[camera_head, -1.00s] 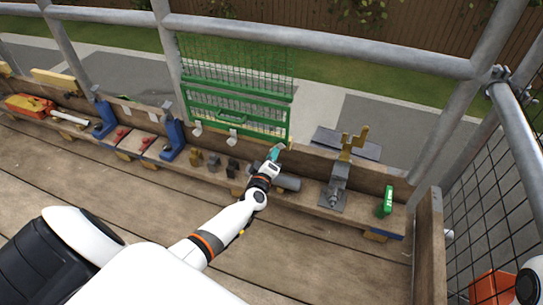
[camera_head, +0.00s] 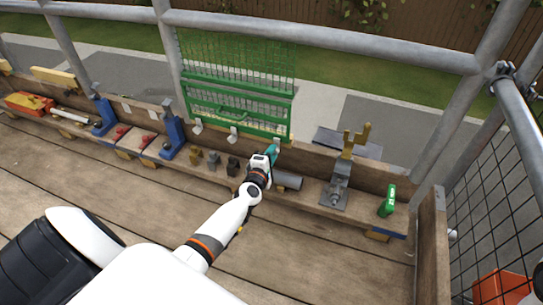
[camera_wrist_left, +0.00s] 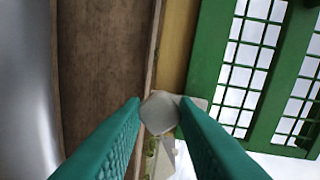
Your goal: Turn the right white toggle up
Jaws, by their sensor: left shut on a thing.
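A green mesh gate (camera_head: 240,88) stands at the railing, with white toggles along its lower edge. The left toggle (camera_head: 197,127) and the middle toggle (camera_head: 233,133) hang free of my gripper. The right toggle (camera_head: 277,142) is at the gate's lower right corner, partly covered by my left gripper (camera_head: 272,150). In the left wrist view the round, pale toggle (camera_wrist_left: 160,111) sits between the teal fingertips, which are shut on it. The exact tilt of the toggle is hard to tell. My right gripper is out of view.
The deck in front is clear.

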